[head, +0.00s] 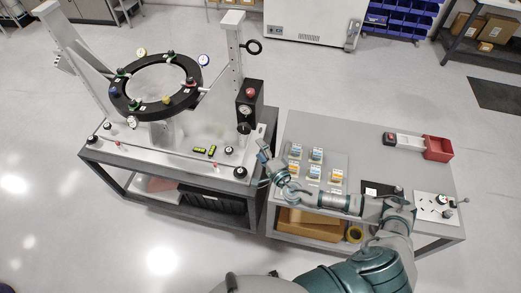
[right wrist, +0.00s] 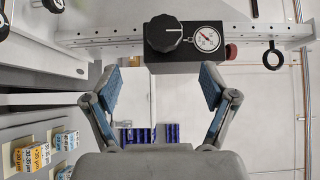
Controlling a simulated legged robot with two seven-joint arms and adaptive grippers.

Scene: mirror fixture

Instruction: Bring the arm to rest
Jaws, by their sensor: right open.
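My right arm reaches in from the bottom right of the head view, across the front of the grey table. My right gripper (head: 264,152) is at the table's left end, near the gap beside the mirror fixture (head: 150,135). In the right wrist view the right gripper (right wrist: 160,75) has its two blue-padded fingers spread wide, with nothing held between them. Beyond the fingertips is a black control box (right wrist: 185,48) with a knob and a dial gauge. My left gripper is not in view.
The grey table (head: 385,150) carries several small labelled boxes (head: 315,155), a red bin (head: 437,148) and a white panel (head: 432,206) with knobs. The fixture's black ring (head: 187,98) stands left. Open floor (head: 160,250) lies in front of the fixture.

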